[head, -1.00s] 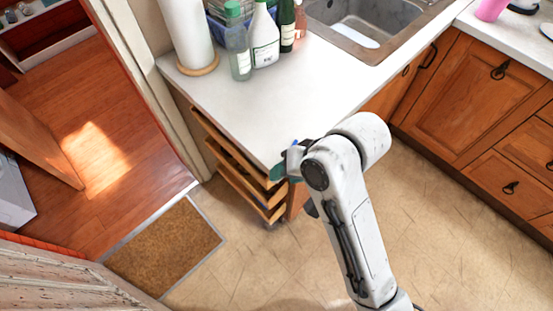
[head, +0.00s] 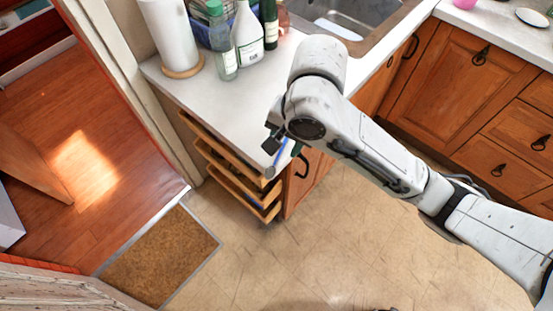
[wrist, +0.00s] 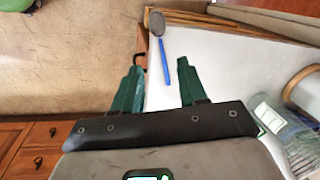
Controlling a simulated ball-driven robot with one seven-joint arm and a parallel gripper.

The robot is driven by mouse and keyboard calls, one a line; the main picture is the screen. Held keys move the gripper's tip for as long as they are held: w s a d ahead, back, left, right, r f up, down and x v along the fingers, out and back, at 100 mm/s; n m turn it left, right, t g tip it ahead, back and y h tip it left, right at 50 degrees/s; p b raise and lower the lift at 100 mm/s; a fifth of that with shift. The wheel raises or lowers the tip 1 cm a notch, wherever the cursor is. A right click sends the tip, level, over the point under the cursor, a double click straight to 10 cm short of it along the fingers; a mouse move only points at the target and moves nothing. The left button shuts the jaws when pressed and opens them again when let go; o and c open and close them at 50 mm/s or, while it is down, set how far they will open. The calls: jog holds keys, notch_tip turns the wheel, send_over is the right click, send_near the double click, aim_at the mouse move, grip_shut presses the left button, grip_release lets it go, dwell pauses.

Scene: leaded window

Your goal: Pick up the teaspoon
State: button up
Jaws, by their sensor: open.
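The teaspoon (wrist: 165,62) has a blue handle and a grey bowl. In the wrist view it lies on the white counter (wrist: 220,75), its handle pointing toward my gripper and its bowl at the counter's corner. I cannot tell how far the bowl overhangs. My gripper (wrist: 159,66) is open, with a green finger on each side of the handle's line; nothing is held. The handle end is between the fingertips in the picture, closer to the right finger. In the head view the teaspoon (head: 280,153) shows partly below my gripper (head: 284,146), which is over the counter's front corner.
Wooden drawers (head: 238,180) stand partly open under the counter's left side. A paper towel roll (head: 168,38), a clear bottle (head: 223,50), a white bottle (head: 248,35) and a dark green bottle (head: 270,22) stand at the back. The sink (head: 345,15) is behind my arm.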

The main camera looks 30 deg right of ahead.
aim_at(276, 162)
jog(key=shift+a+b+x, duration=0.2)
jog(key=shift+b+x, duration=0.35)
jog(key=shift+x, duration=3.15)
jog(key=shift+s, duration=0.15)
jog(key=shift+c, duration=0.3)
grip_shut()
